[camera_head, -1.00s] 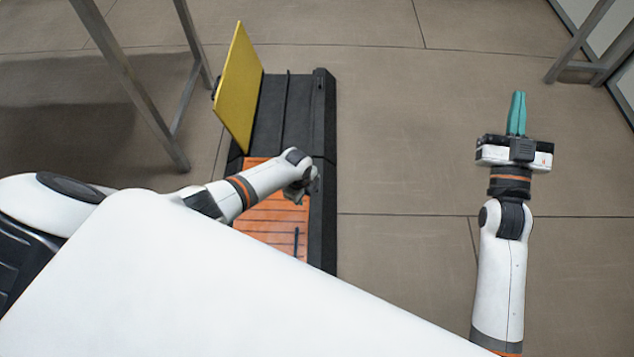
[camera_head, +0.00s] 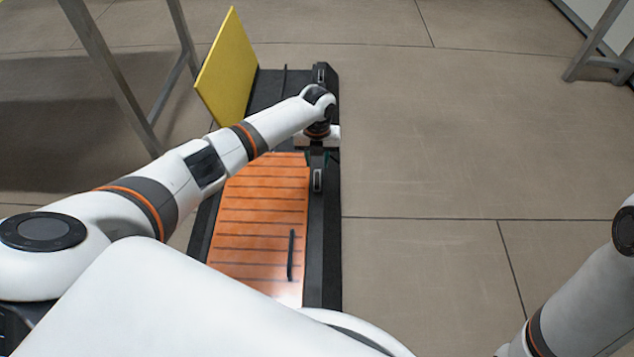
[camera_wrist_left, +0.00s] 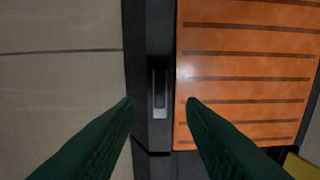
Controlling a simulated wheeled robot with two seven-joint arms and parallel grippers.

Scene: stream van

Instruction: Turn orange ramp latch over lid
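The orange ramp lid (camera_head: 260,215) lies flat in a black frame, with dark stripes across it and a thin black bar on it. It also shows in the left wrist view (camera_wrist_left: 245,75). A small dark grey oblong latch (camera_head: 317,179) sits on the black side rail beside the lid; the left wrist view shows it lengthwise along the rail (camera_wrist_left: 160,88), not over the lid. My left gripper (camera_wrist_left: 158,102) points down above the rail, its green fingers spread on either side of the latch's near end, without visible contact. My right gripper is out of view.
A yellow panel (camera_head: 228,70) stands tilted up at the far left of the black frame (camera_head: 332,230). Grey metal legs (camera_head: 110,75) stand to the left. The floor (camera_head: 430,140) right of the frame is clear.

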